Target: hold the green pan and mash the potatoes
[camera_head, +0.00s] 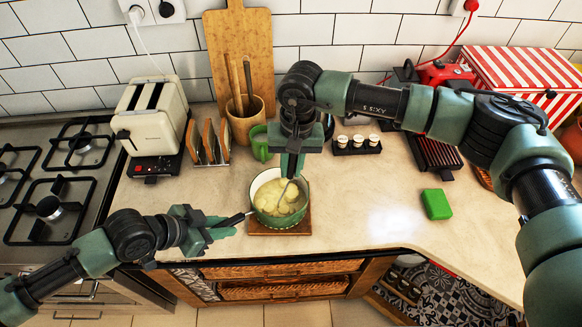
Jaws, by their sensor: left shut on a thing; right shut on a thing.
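The green pan (256,214) stands on a wooden board (267,231) near the counter's front edge. Pale yellow potatoes (291,203) lie in it, some in chunks. My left gripper (222,224) is shut on the pan's dark handle (236,219), to the left of the pan. My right gripper (291,168) is above the pan, pointing down, and is shut on a metal masher (286,187). The masher's lower end reaches among the potatoes and is partly hidden.
A toaster (152,117), toast rack (209,143), green mug (260,146) and utensil pot (244,122) stand behind the pan. A spice rack (357,146) is at back right. A green sponge (436,204) lies right, with clear counter between it and the pan. The gas hob is left.

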